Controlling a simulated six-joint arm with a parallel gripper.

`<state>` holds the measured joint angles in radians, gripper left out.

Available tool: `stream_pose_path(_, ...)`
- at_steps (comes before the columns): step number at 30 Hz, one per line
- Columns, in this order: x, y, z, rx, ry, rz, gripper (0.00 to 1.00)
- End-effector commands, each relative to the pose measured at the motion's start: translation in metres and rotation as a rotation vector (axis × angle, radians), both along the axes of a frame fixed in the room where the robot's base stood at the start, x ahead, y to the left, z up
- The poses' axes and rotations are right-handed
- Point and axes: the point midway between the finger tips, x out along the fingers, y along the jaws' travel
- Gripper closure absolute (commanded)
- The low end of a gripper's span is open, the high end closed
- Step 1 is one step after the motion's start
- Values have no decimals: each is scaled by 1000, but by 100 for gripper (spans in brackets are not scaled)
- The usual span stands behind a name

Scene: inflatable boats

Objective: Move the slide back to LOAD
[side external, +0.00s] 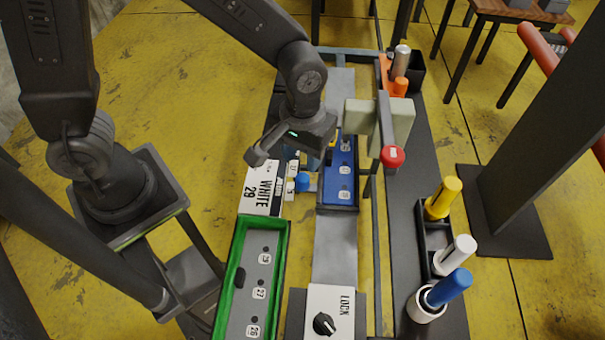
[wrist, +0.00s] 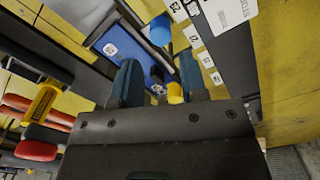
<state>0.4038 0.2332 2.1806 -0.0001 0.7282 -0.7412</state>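The slide looks to be the blue tray (side external: 341,172) on the grey rail (side external: 335,245), with numbered tags on it. A blue knob (side external: 302,182) sticks out at its left side. In the wrist view the blue tray (wrist: 112,45) and blue knob (wrist: 160,30) lie beyond my fingers. My gripper (wrist: 158,70) is open, its two dark fingers apart. A small yellow cylinder (wrist: 175,93) and a dark part show between them; I cannot tell whether the fingers touch these. In the side view my gripper hangs over the tray's far left part. I cannot read a LOAD mark.
A green-rimmed tray (side external: 284,270) and a WHITE 29 card (side external: 262,188) lie at the left. A LOCK panel (side external: 330,312) with a black dial stands at the rail's near end. A red ball knob (side external: 392,156) and yellow, white and blue cylinders (side external: 449,288) stand to the right.

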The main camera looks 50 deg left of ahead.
Motion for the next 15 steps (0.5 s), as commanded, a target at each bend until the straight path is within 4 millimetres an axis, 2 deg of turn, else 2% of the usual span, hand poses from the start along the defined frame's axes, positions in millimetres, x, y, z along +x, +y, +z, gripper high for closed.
stream_pose_path(1,-1,1,-12,3,7,0,60)
stream_pose_path(6,-1,1,-42,2,5,0,60)
stream_pose_path(10,-1,0,-58,2,4,0,60)
stream_pose_path(15,-1,0,-68,1,1,0,60)
